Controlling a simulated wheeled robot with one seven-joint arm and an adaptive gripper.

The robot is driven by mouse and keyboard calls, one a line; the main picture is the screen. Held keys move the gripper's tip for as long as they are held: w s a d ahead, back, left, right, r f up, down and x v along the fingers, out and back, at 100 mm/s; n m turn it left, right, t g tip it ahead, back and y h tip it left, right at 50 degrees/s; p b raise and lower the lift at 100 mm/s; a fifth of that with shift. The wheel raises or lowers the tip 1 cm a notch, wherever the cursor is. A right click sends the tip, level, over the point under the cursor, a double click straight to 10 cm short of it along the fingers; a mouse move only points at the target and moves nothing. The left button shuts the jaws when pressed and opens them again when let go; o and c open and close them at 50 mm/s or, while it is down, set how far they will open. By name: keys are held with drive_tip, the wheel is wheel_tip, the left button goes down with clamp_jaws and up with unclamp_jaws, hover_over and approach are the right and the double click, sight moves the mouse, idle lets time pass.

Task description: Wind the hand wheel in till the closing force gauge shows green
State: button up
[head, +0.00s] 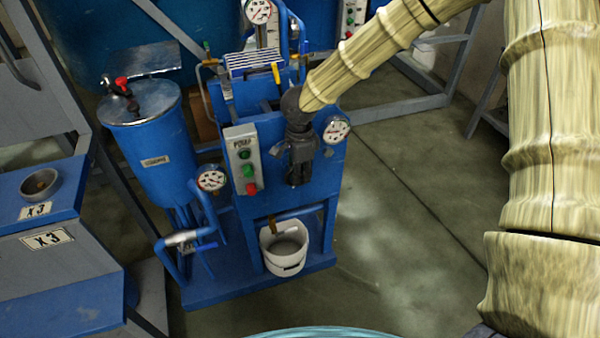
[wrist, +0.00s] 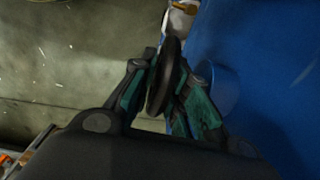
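The hand wheel (wrist: 163,76) shows in the wrist view as a dark disc seen nearly edge-on, in front of a blue panel. My gripper (wrist: 165,72) has one teal-padded finger on each side of it, and both fingertips appear to press on the wheel. In the head view my gripper (head: 300,152) is at the front of the blue machine and hides the wheel. A round white gauge (head: 336,129) is just right of my gripper. Its needle and colour zones are too small to read, and I cannot tell whether it is the closing force gauge.
Another gauge (head: 211,178) and a button box (head: 243,160) are left of my gripper. A third gauge (head: 258,11) is above. A white bucket (head: 284,247) stands low in the machine. A blue tank (head: 150,145) is at left. The floor at right is clear.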

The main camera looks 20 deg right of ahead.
clamp_jaws()
drive_tip(key=shift+r+y+p, duration=0.2)
drive_tip(key=shift+y+p, duration=0.2)
drive_tip(key=shift+p, duration=0.75)
drive_tip(key=y+p, duration=0.1)
drive_tip(key=p, duration=0.2)
drive_tip(key=shift+d+f+y+p, duration=0.1)
drive_tip(key=shift+f+y+p, duration=0.15)
drive_tip(key=shift+y+p, duration=0.35)
drive_tip(key=o, duration=0.6)
unclamp_jaws()
